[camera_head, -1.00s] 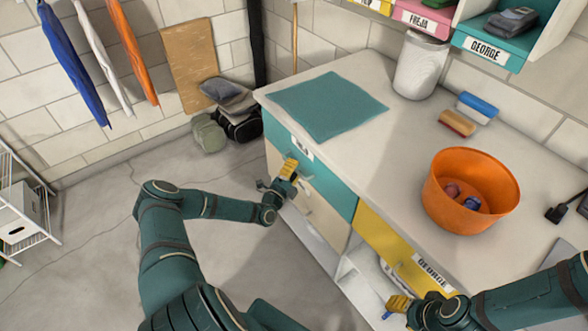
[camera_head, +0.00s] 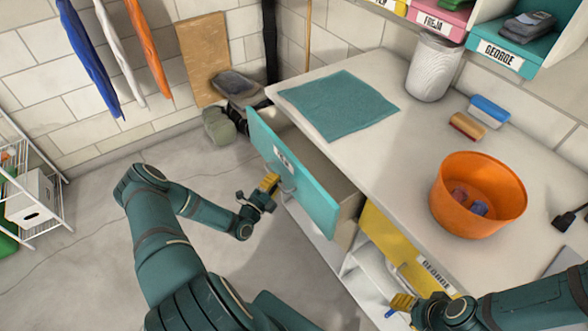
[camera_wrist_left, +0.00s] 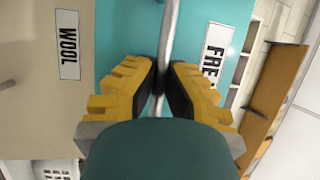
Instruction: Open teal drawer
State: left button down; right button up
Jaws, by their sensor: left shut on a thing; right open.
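The teal drawer (camera_head: 299,181) is pulled out from the workbench, with a gap showing behind its front in the head view. Its front carries a white label, and it fills the upper middle of the left wrist view (camera_wrist_left: 130,40). My left gripper (camera_head: 271,183) is shut on the drawer's metal handle (camera_wrist_left: 169,45), which runs between its yellow fingers (camera_wrist_left: 162,90). My right gripper (camera_head: 402,302) is open near the yellow drawer (camera_head: 398,247), low at the front of the bench.
The white benchtop (camera_head: 388,150) holds a teal cloth (camera_head: 338,104), an orange bowl (camera_head: 470,215), a white bin (camera_head: 433,68) and two brushes. Bags (camera_head: 235,90) lie by the wall.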

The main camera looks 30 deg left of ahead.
pick_arm(q)
jog(key=s+a, duration=0.3)
jog(key=s, duration=0.3)
jog(key=s+a, duration=0.3)
jog(key=s, duration=0.4)
jog(key=shift+s, duration=0.3)
jog(key=shift+r, duration=0.1)
jog(key=c, duration=1)
grip_release()
jog(key=s, duration=0.4)
jog(key=s+f, duration=0.1)
jog(key=s, duration=0.3)
jog(key=s+f, duration=0.1)
jog(key=s, duration=0.3)
jog(key=shift+d+f, duration=0.1)
jog(key=shift+f, duration=0.05)
